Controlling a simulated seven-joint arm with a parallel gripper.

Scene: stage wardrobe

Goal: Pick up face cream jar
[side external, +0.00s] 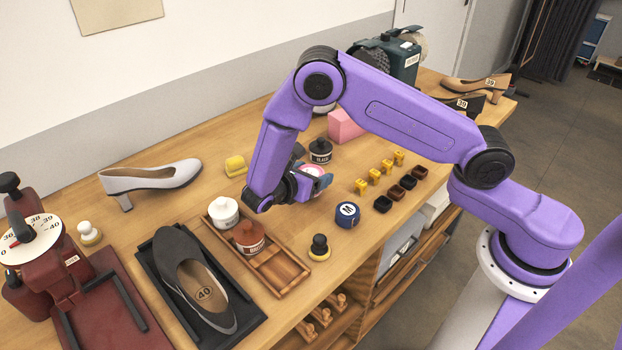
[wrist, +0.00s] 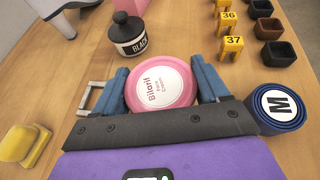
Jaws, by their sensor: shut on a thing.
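The face cream jar (wrist: 163,84) has a pink rim and a white lid with "Bilaril Face Cream" on it. It sits between the two blue fingers of my gripper (wrist: 164,88) in the wrist view, and the fingers are shut on its sides. In the side external view the jar (side external: 314,170) shows as a small pink and white patch at my gripper (side external: 310,182), partly hidden by it. I cannot tell whether the jar touches the table.
A black bottle (side external: 320,151) stands just behind the jar. A blue roll marked M (side external: 347,213) lies close on the right. A wooden tray (side external: 284,268) with a white jar (side external: 223,211) and a brown jar (side external: 248,237) is at the left. Yellow number markers (side external: 374,176) and small dark cups (side external: 395,193) stand further right.

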